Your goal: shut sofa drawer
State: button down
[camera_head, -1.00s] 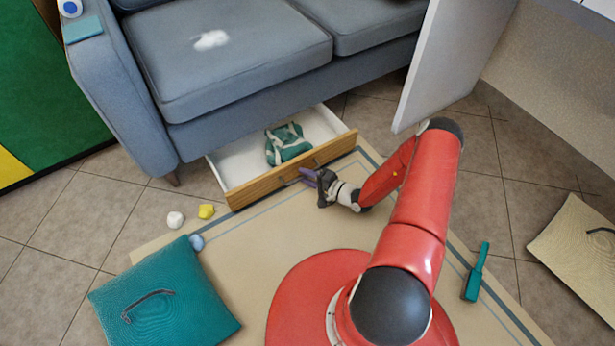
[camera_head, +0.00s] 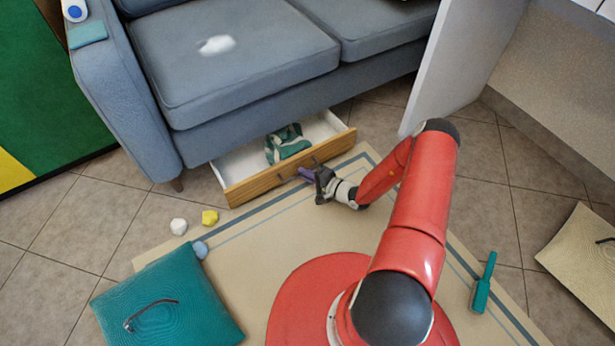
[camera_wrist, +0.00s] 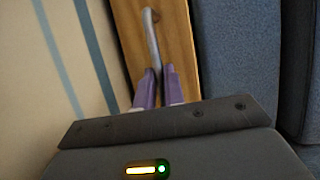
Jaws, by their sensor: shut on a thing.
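The sofa drawer (camera_head: 255,186) stands partly pulled out from under the grey-blue sofa (camera_head: 235,75). It has a wooden front and a white inside. A green and white bundle (camera_head: 287,143) lies in it. My gripper (camera_head: 305,173) is at the drawer front. In the wrist view my gripper's purple fingers (camera_wrist: 157,74) are shut on the grey drawer handle (camera_wrist: 152,38), a curved bar on the wooden drawer front (camera_wrist: 175,35).
A teal cushion (camera_head: 185,285), a white lump (camera_head: 178,226), a yellow lump (camera_head: 210,217) and a blue lump (camera_head: 201,249) lie left of my base. A teal brush (camera_head: 483,284) lies right. A white panel (camera_head: 440,70) stands right of the sofa.

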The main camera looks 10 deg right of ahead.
jog(key=c, duration=1.5)
grip_release()
jog(key=shift+s+d, duration=0.1)
jog(key=p+v, duration=0.1)
jog(key=v, duration=0.6)
jog(key=shift+s+d, duration=0.2)
jog(key=shift+s, duration=0.05)
